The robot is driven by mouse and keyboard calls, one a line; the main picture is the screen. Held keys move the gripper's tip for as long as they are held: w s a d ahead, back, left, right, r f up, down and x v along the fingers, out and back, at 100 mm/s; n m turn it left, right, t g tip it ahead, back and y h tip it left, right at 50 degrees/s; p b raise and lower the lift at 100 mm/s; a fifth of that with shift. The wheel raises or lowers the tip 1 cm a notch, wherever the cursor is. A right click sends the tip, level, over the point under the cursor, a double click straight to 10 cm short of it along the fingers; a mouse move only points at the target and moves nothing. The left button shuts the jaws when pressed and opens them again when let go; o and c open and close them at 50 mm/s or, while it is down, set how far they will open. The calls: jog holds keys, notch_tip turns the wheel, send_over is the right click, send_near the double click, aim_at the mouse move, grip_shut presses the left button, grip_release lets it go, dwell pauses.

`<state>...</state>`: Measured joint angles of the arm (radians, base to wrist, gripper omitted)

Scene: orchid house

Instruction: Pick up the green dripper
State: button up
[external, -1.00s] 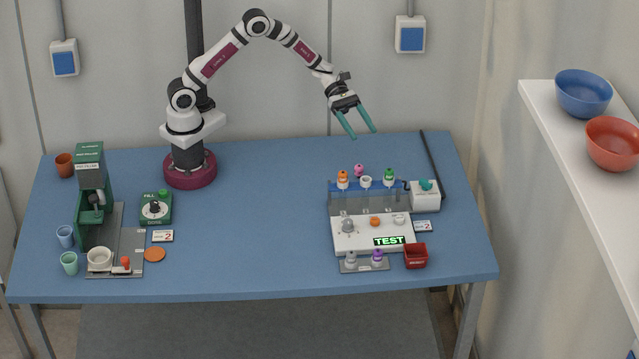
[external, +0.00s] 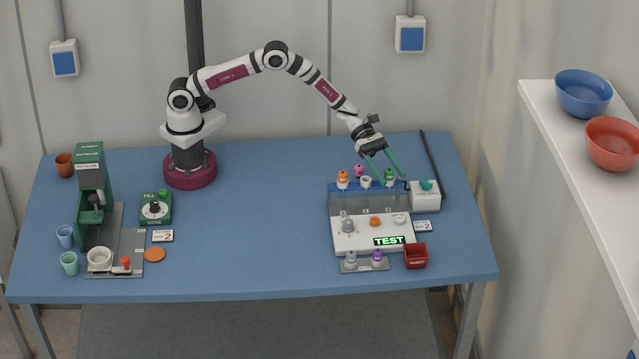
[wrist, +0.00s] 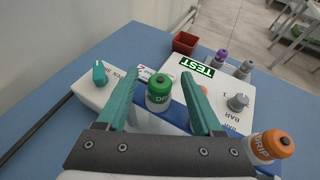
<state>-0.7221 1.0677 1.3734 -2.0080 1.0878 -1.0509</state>
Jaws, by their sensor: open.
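The green dripper (external: 389,176) is a small bottle with a green top, standing upright in the rear rack (external: 350,187) of the test station. In the wrist view the green dripper (wrist: 159,90) sits between my gripper's two teal fingers, with "DRIP" lettering on its side. My gripper (external: 391,180) is open and reaches down over it from behind; in the wrist view the gripper (wrist: 165,72) has a finger on each side of the green top. I cannot tell whether either finger touches it. No fingers close on anything.
A white box with a teal knob (external: 426,196) is close on the right. A red bin (external: 415,256) stands at the front. The table's middle is clear.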

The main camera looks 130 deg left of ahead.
grip_shut()
jog(key=shift+r, duration=0.1)
